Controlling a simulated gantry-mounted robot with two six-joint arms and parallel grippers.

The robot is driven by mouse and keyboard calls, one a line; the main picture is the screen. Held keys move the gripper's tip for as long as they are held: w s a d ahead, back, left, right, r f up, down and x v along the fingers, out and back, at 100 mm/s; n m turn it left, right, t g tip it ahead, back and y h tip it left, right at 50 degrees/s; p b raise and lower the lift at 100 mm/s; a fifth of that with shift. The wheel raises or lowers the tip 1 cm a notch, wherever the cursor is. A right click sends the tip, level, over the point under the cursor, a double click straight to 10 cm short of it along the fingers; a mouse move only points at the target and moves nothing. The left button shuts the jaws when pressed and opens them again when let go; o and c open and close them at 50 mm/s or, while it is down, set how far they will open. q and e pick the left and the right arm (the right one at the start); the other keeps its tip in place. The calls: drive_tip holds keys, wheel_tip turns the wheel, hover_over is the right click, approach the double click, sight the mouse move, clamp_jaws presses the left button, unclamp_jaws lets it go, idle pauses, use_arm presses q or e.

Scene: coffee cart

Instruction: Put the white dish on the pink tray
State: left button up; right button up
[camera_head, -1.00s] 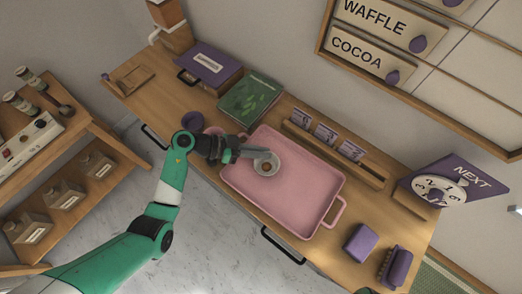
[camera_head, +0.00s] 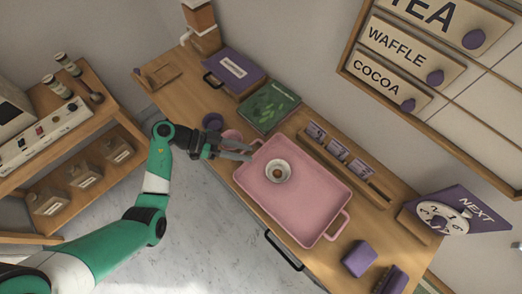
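The white dish (camera_head: 286,166) is a small round bowl with something brown in its middle. It sits upright on the pink tray (camera_head: 304,211), in the tray's upper left part. The pink tray lies on the wooden counter, with a handle at its lower right end. My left gripper (camera_head: 250,153) is open and empty, just left of the dish and apart from it, with its fingertips by the tray's left edge. My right gripper is not in view.
A purple block (camera_head: 359,258) stands to the right.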

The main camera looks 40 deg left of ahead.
use_arm(q)
drive_tip(key=shift+v, duration=0.85)
